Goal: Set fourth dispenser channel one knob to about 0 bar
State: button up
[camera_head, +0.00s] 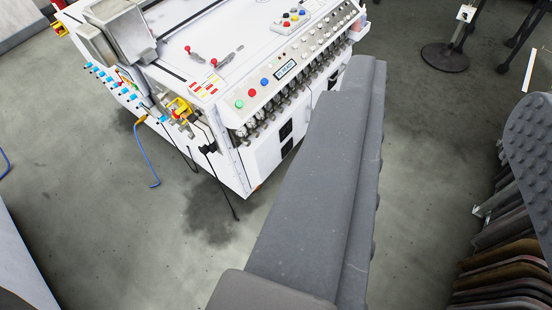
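A white machine (262,165) stands at the top middle of the view, with a sloped control panel (272,92) along its front edge. The panel has a row of small round knobs or gauges (318,42) running to the upper right. A row of small metal fittings (290,98) hangs just below the panel edge. The individual dispensers and the channel one knob are too small to tell apart, and no pressure reading is legible. My grey arm covers part of the machine's front. My gripper is not visible.
The panel has green (239,104), red (251,93) and blue (264,82) buttons and a small display (286,69). A blue hose (146,160) and black cables hang at the machine's left. Dark stands (446,56) are at upper right. Grey floor (130,235) is open at lower left.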

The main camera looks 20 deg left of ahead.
aim_at(247, 143)
jog(key=z, duration=0.55)
jog(key=k, duration=0.75)
jog(key=z, duration=0.25)
jog(key=i, duration=0.75)
jog(key=u, duration=0.95)
jog(key=i, duration=1.35)
jog(key=z, duration=0.05)
